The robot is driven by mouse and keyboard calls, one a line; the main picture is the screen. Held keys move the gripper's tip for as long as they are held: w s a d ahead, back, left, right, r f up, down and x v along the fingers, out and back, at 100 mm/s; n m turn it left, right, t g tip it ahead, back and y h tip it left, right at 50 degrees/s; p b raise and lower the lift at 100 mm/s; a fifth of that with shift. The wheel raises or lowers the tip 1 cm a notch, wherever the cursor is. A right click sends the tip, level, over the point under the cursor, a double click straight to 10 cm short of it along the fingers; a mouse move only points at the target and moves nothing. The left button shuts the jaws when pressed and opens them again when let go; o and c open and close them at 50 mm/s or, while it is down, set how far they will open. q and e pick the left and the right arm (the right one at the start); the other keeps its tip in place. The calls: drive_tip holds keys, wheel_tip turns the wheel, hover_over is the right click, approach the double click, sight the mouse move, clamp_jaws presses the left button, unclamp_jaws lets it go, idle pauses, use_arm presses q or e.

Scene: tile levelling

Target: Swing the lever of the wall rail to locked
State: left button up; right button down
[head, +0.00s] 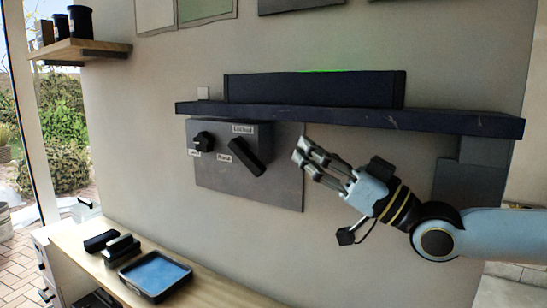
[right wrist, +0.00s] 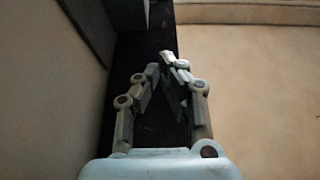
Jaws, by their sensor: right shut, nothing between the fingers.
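A grey panel (head: 250,189) is mounted on the wall under a dark shelf-like rail (head: 350,116). A black lever (head: 247,156) sits on the panel, tilted, its upper end to the left and its lower end to the right. A label that seems to read "Locked" (head: 242,128) is above it, and another small label (head: 224,157) is at its left. My right gripper (head: 300,155) is shut and empty, to the right of the lever and apart from it. Its fingertips also show in the right wrist view (right wrist: 167,64). My left gripper is not in view.
A black knob (head: 203,141) with its own label is left of the lever. A long dark box (head: 315,89) with a green glow behind it stands on the rail. Below is a wooden bench (head: 205,290) with a blue-lined tray (head: 155,274) and dark blocks (head: 120,247).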

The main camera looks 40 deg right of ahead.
sight(248, 156)
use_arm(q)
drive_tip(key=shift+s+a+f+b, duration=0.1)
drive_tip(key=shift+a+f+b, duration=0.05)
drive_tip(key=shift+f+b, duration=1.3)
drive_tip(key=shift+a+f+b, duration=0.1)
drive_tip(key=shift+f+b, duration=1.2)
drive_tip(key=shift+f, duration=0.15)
use_arm(e)
drive_tip(key=w+a+f, duration=0.1)
drive_tip(key=w+a, duration=0.1)
drive_tip(key=w, duration=0.4)
drive_tip(key=shift+w+a, duration=0.2)
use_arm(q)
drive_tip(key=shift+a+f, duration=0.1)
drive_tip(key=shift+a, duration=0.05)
use_arm(e)
drive_tip(key=shift+f, duration=0.15)
